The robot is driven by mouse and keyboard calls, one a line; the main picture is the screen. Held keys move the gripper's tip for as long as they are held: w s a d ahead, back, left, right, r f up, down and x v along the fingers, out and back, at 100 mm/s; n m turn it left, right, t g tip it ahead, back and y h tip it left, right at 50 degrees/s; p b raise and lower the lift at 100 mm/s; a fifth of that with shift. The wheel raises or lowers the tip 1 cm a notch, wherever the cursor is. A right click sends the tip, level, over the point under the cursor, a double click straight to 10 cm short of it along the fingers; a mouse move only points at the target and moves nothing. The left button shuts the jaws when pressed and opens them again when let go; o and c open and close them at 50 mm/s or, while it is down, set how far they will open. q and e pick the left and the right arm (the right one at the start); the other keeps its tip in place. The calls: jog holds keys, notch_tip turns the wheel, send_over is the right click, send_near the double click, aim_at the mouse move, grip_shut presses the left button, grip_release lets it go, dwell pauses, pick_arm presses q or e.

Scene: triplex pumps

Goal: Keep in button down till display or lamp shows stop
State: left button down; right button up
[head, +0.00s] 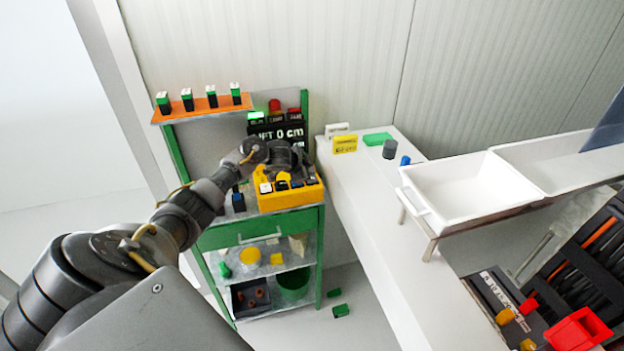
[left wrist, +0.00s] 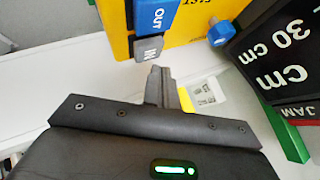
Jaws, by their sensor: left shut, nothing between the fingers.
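The yellow control box (head: 290,198) stands on the green cart, with a row of buttons on its face. In the left wrist view the grey IN button (left wrist: 148,48) sits beside the blue OUT button (left wrist: 155,15). My left gripper (head: 293,176) is shut and empty above the box. Its fingertips (left wrist: 158,72) are right at the IN button; whether they touch or press it I cannot tell. The black display (head: 280,132) behind shows "0 cm" in its upper line, partly hidden by my arm. A green lamp (head: 256,117) is lit above it. My right gripper is not in view.
An orange shelf (head: 203,108) with several green-topped blocks is at the back left. A white table (head: 375,210) with small blocks is to the right, with a white tray (head: 470,195) beyond. Another blue knob (left wrist: 222,33) is beside the display.

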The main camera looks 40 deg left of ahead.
pick_arm(q)
jog(key=shift+f, duration=0.1)
jog(key=shift+f, duration=0.35)
